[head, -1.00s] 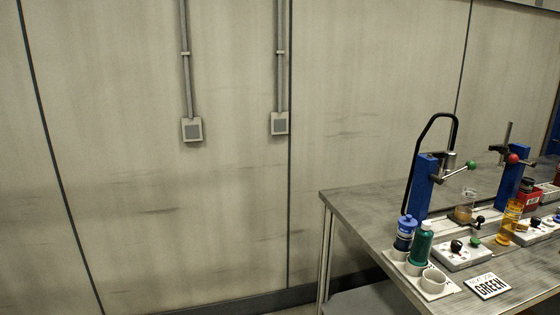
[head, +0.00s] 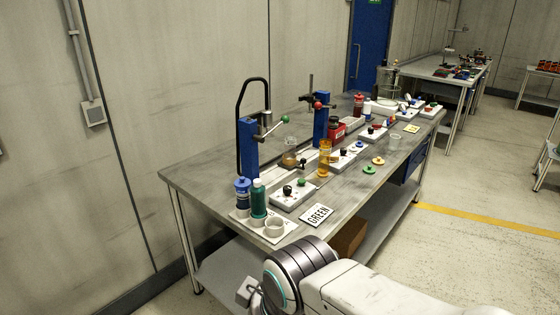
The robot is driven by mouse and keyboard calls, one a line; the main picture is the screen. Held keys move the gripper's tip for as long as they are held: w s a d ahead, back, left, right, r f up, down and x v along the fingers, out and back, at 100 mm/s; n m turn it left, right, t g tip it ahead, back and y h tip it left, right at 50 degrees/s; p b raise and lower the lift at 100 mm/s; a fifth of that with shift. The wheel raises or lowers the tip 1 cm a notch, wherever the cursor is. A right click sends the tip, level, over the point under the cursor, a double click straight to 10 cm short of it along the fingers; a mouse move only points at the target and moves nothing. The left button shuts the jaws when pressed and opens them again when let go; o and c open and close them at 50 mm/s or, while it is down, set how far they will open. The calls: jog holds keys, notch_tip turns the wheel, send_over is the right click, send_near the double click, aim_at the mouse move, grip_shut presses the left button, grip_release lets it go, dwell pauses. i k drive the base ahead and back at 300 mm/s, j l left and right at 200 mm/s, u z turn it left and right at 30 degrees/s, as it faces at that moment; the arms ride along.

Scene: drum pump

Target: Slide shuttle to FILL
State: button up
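What looks like the shuttle (head: 290,164) is a small dark carriage on a pale track between two blue posts on the bench. A clear beaker with some amber liquid stands on it, and a small dark knob (head: 303,162) sticks out at its right. No FILL marking can be read at this size. My arm reaches in along the bottom of the head view. Part of my gripper (head: 250,292) shows at the bottom, left of the dark wrist joint, in front of the bench and well apart from the shuttle. Its fingers are mostly hidden.
The left blue post (head: 248,148) carries a green-knobbed lever, the right post (head: 321,119) a red one. Blue and green bottles stand in a white holder (head: 245,225) at the bench's near corner. Floor is clear to the right.

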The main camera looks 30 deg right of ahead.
aim_at(286, 163)
jog(key=i+l+u, duration=0.1)
jog(key=l, duration=0.5)
jog(key=i+l+u, duration=0.1)
jog(key=l, duration=0.55)
jog(key=i+l+u, duration=0.15)
jog(key=l, duration=0.45)
jog(key=i+l+u, duration=0.1)
jog(key=l, duration=0.55)
jog(key=i+l+u, duration=0.1)
jog(key=l, duration=0.55)
